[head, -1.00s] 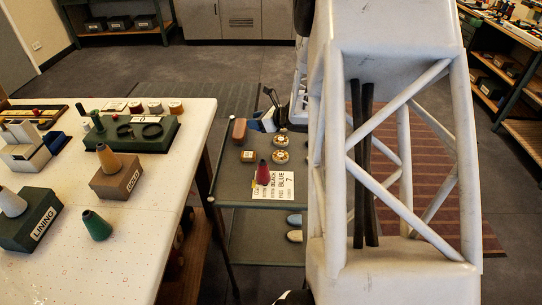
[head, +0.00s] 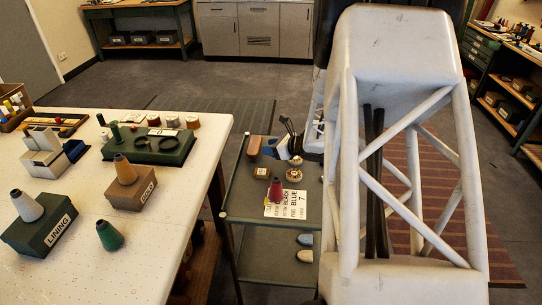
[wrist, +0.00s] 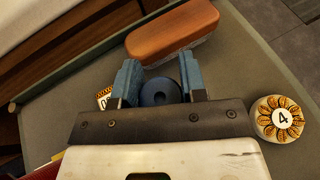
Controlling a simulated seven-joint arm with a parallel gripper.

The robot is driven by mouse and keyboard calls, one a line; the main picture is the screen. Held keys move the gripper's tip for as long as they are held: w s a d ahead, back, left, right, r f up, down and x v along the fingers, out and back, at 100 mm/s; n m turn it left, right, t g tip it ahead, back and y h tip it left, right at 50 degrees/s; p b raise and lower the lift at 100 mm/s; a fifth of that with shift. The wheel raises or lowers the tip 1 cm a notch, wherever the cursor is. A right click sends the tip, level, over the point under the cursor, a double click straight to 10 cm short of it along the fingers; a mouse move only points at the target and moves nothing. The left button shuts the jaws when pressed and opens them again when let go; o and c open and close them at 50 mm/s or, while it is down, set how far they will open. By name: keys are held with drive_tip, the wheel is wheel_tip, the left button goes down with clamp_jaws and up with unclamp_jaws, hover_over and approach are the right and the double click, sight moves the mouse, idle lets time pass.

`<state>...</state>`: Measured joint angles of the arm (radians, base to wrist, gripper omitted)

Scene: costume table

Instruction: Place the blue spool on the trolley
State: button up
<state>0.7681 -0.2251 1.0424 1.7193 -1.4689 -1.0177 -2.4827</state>
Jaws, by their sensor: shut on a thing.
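In the wrist view, the blue spool (wrist: 158,93) is between the blue fingers of my gripper (wrist: 160,72), which is shut on it. Its round end with a dark centre hole faces the camera. It is over the green top of the trolley (wrist: 70,88); I cannot tell whether it touches the surface. In the head view, my gripper (head: 284,156) is over the far part of the trolley (head: 240,200), and the spool cannot be made out there.
A brown brush (wrist: 172,30) lies just beyond the fingers. On the trolley are also a dark red cone (head: 276,190) and a printed card (head: 287,205). The white table (head: 150,225) with cones stands at left.

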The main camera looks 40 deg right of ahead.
sight(271, 162)
drive_tip(key=shift+f, duration=1.95)
drive_tip(key=o, duration=0.9)
drive_tip(key=shift+f, duration=0.15)
drive_tip(key=shift+r, duration=0.2)
drive_tip(key=shift+v, duration=6)
drive_tip(key=shift+d, duration=0.1)
drive_tip(key=shift+w, duration=0.1)
